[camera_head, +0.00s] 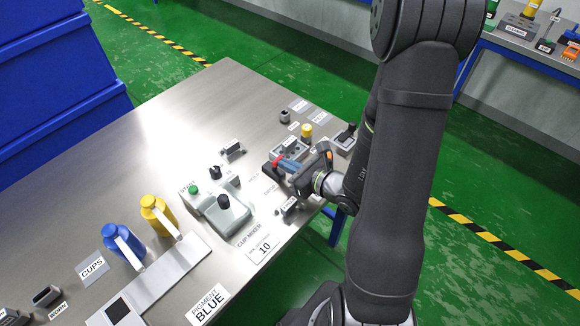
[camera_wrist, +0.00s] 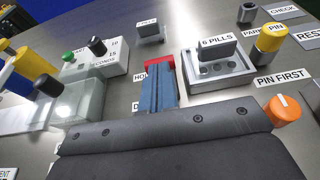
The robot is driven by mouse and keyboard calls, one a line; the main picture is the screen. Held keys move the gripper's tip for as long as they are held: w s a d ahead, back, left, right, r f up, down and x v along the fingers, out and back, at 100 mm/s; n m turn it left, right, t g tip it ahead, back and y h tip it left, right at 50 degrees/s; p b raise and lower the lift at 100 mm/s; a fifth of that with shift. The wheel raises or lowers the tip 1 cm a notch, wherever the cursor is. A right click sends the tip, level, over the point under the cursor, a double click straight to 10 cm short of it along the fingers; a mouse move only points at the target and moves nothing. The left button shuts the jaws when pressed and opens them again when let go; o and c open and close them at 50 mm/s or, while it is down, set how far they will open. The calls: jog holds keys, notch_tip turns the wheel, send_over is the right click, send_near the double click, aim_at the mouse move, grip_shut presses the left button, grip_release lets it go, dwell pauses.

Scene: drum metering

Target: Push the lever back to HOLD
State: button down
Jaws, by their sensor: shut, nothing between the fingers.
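My gripper (camera_head: 281,162) is at the far right part of the metal table, its fingers reaching left over the panel. In the wrist view its blue fingers (camera_wrist: 158,92) are together, with nothing seen between them. A red piece (camera_wrist: 160,64) sits at their far end; I cannot tell whether it is a fingertip or part of the lever. A partly covered HOLD label (camera_wrist: 140,76) lies just left of the fingers, with another label starting with D below it. No lever shows clearly; the fingers and gripper body hide that area.
A grey block marked 6 PILLS (camera_wrist: 218,68) stands right of the fingers, with a yellow-topped cylinder (camera_wrist: 269,42) and an orange knob (camera_wrist: 284,109) beyond. The pale mixer (camera_head: 226,213) stands to the left. Blue (camera_head: 122,243) and yellow (camera_head: 158,214) bottles are nearer the front.

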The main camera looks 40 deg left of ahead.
aim_at(277, 159)
jog(key=shift+a+r+h, duration=0.55)
jog(key=shift+a+h, duration=0.15)
jog(key=shift+h, duration=0.2)
jog(key=a+h, duration=0.1)
jog(key=a+r+h, duration=0.1)
jog(key=h, duration=0.1)
jog(key=shift+a, duration=0.7)
jog(key=shift+r, duration=0.75)
jog(key=a+r+v, duration=0.1)
jog(key=v, duration=1.3)
jog(key=shift+r, duration=0.15)
